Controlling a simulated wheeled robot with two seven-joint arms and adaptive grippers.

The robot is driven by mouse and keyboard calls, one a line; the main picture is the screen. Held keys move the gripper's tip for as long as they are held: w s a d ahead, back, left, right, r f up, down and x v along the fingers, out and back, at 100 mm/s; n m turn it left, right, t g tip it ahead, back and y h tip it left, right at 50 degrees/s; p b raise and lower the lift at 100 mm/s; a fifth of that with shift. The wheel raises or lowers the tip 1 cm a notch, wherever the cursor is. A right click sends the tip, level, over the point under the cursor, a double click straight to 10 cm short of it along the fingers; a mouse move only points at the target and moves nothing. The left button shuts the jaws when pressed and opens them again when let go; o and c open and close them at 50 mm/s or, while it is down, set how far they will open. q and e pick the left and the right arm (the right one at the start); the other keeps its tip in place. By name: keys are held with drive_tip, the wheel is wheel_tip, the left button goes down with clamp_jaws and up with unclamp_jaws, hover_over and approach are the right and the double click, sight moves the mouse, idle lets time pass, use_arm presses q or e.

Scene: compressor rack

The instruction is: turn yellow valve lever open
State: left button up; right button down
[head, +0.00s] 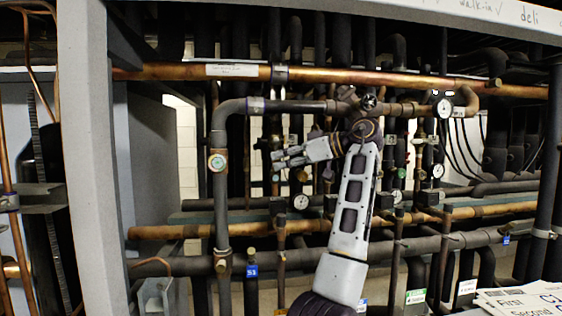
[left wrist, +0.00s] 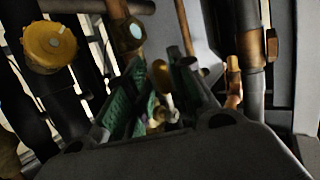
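My left gripper (head: 278,159) points left in front of the pipes in the head view. Its green-padded fingers also show in the left wrist view (left wrist: 155,95), apart with a gap between them. A small yellow, elongated piece (left wrist: 162,78), which looks like the valve lever, appears between or just beyond the fingers. Contact cannot be told. A brass-coloured fitting (left wrist: 158,116) shows below it, partly hidden by the fingers. I cannot make out the yellow lever clearly in the head view. My right gripper is not in view.
A copper pipe (head: 380,80) runs across the rack above the gripper. A dark vertical pipe with a round sight glass (head: 217,161) stands to its left. A round yellow cap (left wrist: 50,46) shows at the upper left of the wrist view. Several gauges sit among the pipes at right.

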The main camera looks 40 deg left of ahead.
use_arm(q)
drive_tip(key=v, duration=1.1)
drive_tip(key=shift+a, duration=0.1)
drive_tip(key=shift+f, duration=0.1)
idle(0.5)
